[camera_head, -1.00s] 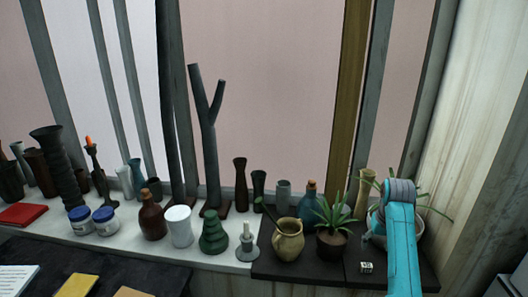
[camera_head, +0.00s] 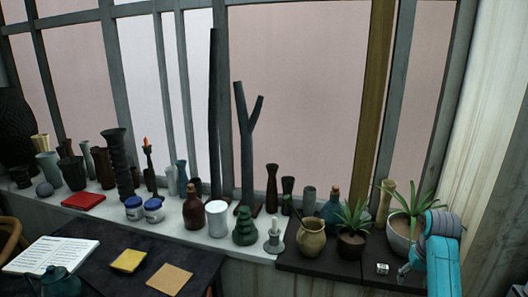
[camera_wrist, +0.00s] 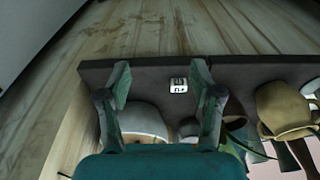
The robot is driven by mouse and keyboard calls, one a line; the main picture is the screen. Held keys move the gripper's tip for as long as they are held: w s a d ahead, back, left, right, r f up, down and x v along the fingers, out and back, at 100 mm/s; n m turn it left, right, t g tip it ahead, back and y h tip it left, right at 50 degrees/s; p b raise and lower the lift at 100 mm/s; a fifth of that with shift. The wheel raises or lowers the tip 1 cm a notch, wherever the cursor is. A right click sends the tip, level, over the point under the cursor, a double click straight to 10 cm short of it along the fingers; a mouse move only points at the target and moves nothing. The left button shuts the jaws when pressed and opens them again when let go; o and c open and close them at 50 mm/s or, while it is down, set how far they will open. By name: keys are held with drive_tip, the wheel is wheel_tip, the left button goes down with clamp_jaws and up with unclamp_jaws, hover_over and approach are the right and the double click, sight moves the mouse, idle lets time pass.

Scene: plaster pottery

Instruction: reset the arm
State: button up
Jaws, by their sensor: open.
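My gripper (camera_wrist: 161,82) is open in the wrist view, with its two fingers apart and nothing held between them. A small white cube with dark marks (camera_wrist: 179,85) shows between the fingertips in that view, lying on the dark board. The cube (camera_head: 382,268) also shows in the head view, near the front of the dark board at the right. My blue arm (camera_head: 442,262) stands at the right edge of the board. Its fingers are small and partly hidden in the head view.
A white potted plant (camera_head: 402,238) stands close behind my arm. A smaller dark-potted plant (camera_head: 351,243) and a tan jug (camera_head: 311,238) stand left of the cube. Several vases and bottles line the sill. A wooden wall post (camera_head: 480,150) rises at the right.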

drive_tip(key=s+a+f+t, duration=0.1)
drive_tip(key=s+a+f, duration=0.25)
drive_tip(key=f, duration=0.55)
drive_tip(key=s+a+f+t, duration=0.1)
drive_tip(key=s+a+f, duration=0.25)
drive_tip(key=f, duration=0.55)
drive_tip(key=s+a+f+n+t+h, duration=0.1)
drive_tip(key=s+a+f+t, duration=0.1)
drive_tip(key=s+a+f, duration=0.4)
drive_tip(key=s+a+f+t, duration=0.2)
drive_tip(key=s+a+f, duration=0.15)
drive_tip(key=s, duration=0.55)
drive_tip(key=s+a+r+n+t, duration=0.1)
drive_tip(key=s+a+r+t, duration=0.15)
drive_tip(key=s, duration=0.65)
drive_tip(key=s+a+r+t, duration=0.1)
drive_tip(key=s+a+r, duration=0.25)
drive_tip(key=s, duration=0.45)
drive_tip(key=s+a+r+n+t+y, duration=0.1)
drive_tip(key=s+a+r+t, duration=0.2)
drive_tip(key=s+r, duration=1.2)
wheel_tip(320, 180, up, 4)
drive_tip(key=shift+f, duration=0.2)
